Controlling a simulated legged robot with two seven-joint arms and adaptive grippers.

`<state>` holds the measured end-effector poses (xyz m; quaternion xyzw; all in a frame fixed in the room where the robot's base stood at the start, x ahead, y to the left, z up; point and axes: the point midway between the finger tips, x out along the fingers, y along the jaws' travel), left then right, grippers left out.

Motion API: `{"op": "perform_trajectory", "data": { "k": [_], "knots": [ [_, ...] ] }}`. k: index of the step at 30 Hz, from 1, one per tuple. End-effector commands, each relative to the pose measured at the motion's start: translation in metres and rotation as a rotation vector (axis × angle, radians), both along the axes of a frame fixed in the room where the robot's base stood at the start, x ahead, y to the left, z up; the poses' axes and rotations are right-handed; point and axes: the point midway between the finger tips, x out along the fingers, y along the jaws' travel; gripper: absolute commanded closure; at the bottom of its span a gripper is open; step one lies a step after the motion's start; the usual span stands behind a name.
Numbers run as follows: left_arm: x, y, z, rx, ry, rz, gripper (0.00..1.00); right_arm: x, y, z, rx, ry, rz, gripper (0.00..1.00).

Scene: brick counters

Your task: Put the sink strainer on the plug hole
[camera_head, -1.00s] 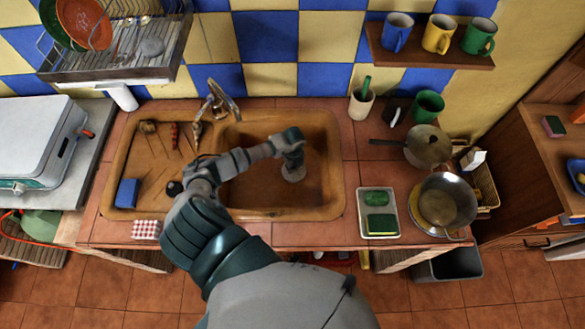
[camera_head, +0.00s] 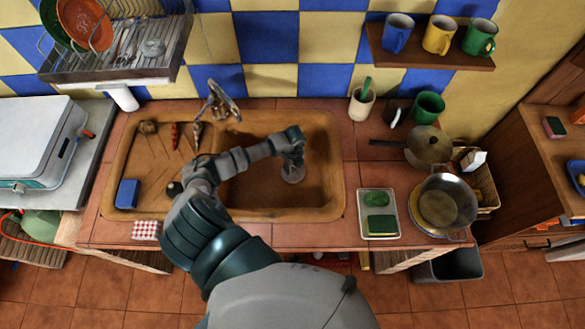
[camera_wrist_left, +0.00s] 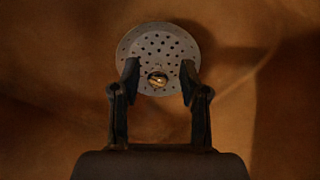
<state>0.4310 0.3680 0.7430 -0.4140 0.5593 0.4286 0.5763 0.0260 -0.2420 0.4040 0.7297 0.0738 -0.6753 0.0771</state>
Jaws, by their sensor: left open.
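The sink strainer (camera_head: 292,175) is a round, grey, perforated disc in the brown sink basin (camera_head: 325,190). In the left wrist view the strainer (camera_wrist_left: 157,48) shows its holes and a small brass-coloured knob (camera_wrist_left: 157,79). My left gripper (camera_head: 292,160) is directly above the strainer, pointing down into the basin. In the left wrist view its two fingers (camera_wrist_left: 158,72) are apart, one on each side of the knob, with a gap to it. The plug hole does not show; I cannot tell whether it is under the strainer. My right gripper is out of view.
The tap (camera_head: 222,103) stands at the back of the sink. A blue sponge (camera_head: 127,193) lies on the drainboard at left. A tray with green sponges (camera_head: 380,225) and a pan (camera_head: 447,201) are to the right. The basin around the strainer is clear.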

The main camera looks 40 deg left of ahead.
Motion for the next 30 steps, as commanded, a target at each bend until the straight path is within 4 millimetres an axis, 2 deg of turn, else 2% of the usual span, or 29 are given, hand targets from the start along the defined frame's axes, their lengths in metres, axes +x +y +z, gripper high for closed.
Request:
{"op": "perform_trajectory", "data": {
  "k": [6, 13, 18, 30],
  "knots": [
    [0.001, 0.0, 0.052, 0.001, -0.006, -0.002, 0.56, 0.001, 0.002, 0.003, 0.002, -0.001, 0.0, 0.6],
    [0.0, -0.002, 0.089, 0.0, -0.002, 0.0, 0.56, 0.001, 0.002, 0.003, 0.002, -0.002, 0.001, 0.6],
    [0.0, -0.002, 0.098, 0.001, -0.001, 0.0, 0.56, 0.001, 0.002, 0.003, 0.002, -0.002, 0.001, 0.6],
    [0.0, -0.003, 0.098, 0.0, -0.001, 0.0, 0.56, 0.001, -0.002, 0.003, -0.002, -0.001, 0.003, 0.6]
  ]
}}
